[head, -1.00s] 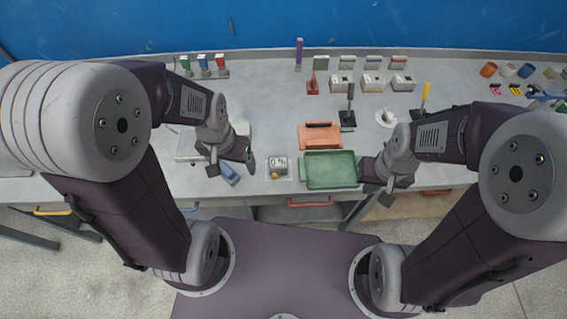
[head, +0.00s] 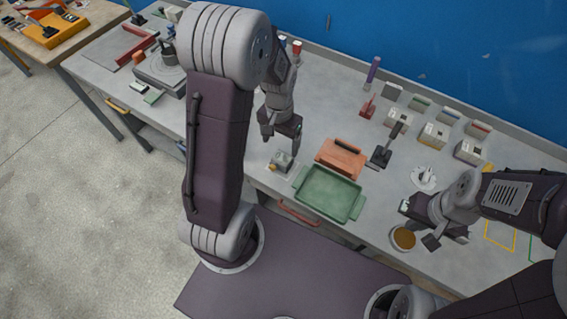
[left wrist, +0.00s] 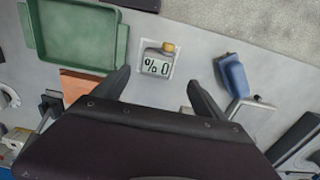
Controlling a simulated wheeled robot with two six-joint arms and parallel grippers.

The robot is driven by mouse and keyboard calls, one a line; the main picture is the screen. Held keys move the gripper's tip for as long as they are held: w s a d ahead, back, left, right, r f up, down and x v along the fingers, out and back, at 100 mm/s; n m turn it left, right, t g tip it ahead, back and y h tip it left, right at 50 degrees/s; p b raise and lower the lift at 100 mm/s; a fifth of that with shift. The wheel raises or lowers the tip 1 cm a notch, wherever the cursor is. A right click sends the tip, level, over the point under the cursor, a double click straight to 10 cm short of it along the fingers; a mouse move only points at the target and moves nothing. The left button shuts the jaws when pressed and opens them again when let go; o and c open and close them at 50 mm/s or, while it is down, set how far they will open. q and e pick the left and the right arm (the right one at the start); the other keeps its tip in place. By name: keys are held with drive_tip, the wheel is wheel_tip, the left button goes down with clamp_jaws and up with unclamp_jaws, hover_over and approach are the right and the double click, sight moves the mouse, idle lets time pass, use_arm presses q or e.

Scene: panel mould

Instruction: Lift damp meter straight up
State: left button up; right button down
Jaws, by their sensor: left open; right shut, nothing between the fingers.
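I see no contact with the meter. My right gripper (head: 431,241) is shut and empty near the bench's front edge.
A blue-handled tool (left wrist: 233,76) lies beside the meter in the wrist view. A round brown-topped item (head: 403,238) is by my right gripper. Small boxes (head: 432,135) stand farther back.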

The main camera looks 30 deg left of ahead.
sight(283, 158)
use_arm(q)
drive_tip(key=f, duration=0.1)
drive_tip(key=d+f, duration=0.1)
drive_tip(key=f, duration=0.1)
drive_tip(key=shift+f, duration=0.1)
drive_tip(key=shift+w+f, duration=0.1)
drive_tip(key=shift+w, duration=0.05)
drive_tip(key=f, duration=0.5)
drive_tip(key=shift+s+a+p, duration=0.25)
drive_tip(key=shift+p, duration=0.05)
drive_tip(key=shift+w+f, duration=0.1)
drive_tip(key=shift+d, duration=0.15)
drive_tip(key=shift+c, duration=0.3)
